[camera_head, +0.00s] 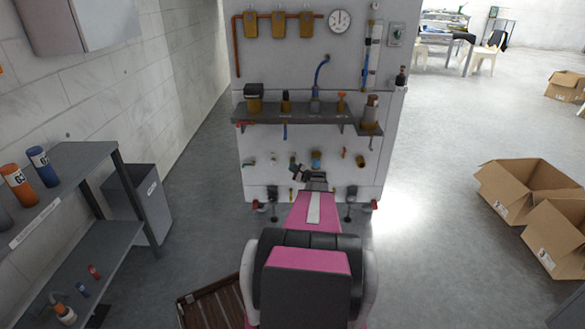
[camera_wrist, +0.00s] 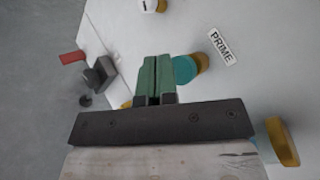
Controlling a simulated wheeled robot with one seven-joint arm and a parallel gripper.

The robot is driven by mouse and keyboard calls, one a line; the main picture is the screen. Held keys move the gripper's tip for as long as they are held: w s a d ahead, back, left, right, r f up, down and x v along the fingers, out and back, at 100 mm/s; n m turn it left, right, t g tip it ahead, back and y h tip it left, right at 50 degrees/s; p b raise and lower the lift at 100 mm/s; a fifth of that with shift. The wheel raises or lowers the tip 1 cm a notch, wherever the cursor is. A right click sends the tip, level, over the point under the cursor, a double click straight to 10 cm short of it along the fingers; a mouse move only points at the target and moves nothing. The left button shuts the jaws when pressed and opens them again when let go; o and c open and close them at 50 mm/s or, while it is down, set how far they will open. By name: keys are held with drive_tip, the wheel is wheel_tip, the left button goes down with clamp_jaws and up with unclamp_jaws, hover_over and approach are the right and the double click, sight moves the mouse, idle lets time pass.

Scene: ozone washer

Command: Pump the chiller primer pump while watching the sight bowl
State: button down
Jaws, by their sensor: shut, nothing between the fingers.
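A round knob with a teal face and a gold rim (camera_wrist: 185,70) sits on the white panel beside a PRIME label (camera_wrist: 221,46) in the wrist view. The sight bowl cannot be picked out for certain among the gold-bodied fittings on the panel shelf.
The white panel (camera_head: 340,70) carries a gauge (camera_head: 339,21), a shelf (camera_head: 290,116) of fittings and red-handled valves at its base. A red handle (camera_wrist: 72,57) and gold disc (camera_wrist: 283,142) flank my gripper. Cardboard boxes (camera_head: 520,190) stand right; a grey rack (camera_head: 70,205) stands left.

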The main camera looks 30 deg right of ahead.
sight(291, 165)
drive_tip(key=shift+w+d, duration=0.1)
drive_tip(key=shift+w, duration=0.05)
drive_tip(key=shift+w+d, duration=0.1)
drive_tip(key=shift+w, duration=0.1)
drive_tip(key=shift+w+d, duration=0.35)
drive_tip(key=shift+w, duration=0.2)
drive_tip(key=shift+w+d, duration=0.3)
drive_tip(key=shift+w, duration=0.2)
idle(1.6)
drive_tip(key=shift+s+a, duration=0.1)
drive_tip(key=shift+s, duration=0.05)
drive_tip(key=shift+s+a, duration=0.4)
drive_tip(key=shift+s, duration=0.25)
drive_tip(key=shift+s+a, duration=0.35)
drive_tip(key=shift+s, duration=0.25)
drive_tip(key=shift+s, duration=0.1)
drive_tip(key=s+a, duration=0.1)
drive_tip(key=s, duration=0.1)
drive_tip(key=s+a, duration=0.1)
drive_tip(key=s, duration=0.1)
drive_tip(key=shift+a, duration=0.35)
idle(0.6)
